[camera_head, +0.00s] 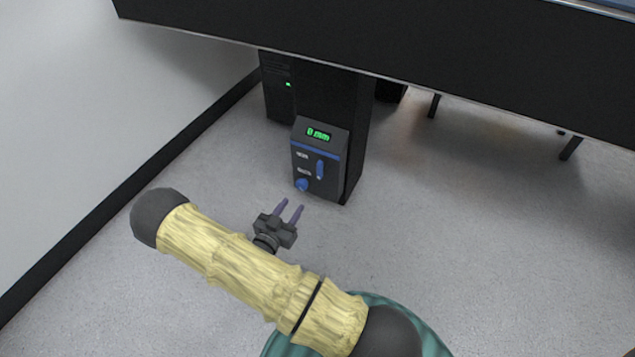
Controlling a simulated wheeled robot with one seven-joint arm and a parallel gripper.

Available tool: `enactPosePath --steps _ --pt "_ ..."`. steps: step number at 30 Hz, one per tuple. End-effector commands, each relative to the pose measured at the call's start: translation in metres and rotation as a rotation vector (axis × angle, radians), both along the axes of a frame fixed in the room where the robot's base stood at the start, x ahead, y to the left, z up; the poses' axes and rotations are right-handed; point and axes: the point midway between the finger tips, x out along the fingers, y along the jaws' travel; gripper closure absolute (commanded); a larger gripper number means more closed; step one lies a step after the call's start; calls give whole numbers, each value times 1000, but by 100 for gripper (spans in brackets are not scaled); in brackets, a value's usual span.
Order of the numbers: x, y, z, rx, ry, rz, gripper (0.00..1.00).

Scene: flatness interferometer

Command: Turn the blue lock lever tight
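A dark control box (327,186) is mounted on the front of a black table leg. It has a green lit display (318,134) and a blue stripe. A blue upright lever (320,168) is on the right of its face. A round blue knob (302,185) is at its lower left. Which of these two blue parts is the lock lever is not clear from the small labels. My gripper (290,211) is open, with two purple fingers apart and nothing between them. It is in front of and below the box, apart from it, pointing up towards the knob.
A black tabletop edge (400,60) overhangs the box. A black computer case (276,88) with a green light stands behind the leg on the left. A pale wall (80,110) with a dark skirting runs down the left. The grey floor (480,230) to the right is clear.

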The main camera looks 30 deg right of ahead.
Motion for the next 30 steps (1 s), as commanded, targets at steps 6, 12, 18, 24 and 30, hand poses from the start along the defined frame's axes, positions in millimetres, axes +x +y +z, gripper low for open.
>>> enactPosePath --steps 6,12,18,24,30 --pt "-2 1 -2 -18 -14 0 64" --pt "-1 0 -3 -17 -12 0 64" --pt "8 -12 -5 -17 -13 -3 64" --pt "27 -37 -6 -15 -14 -5 64" --pt "49 -65 -7 -15 -14 -4 64"
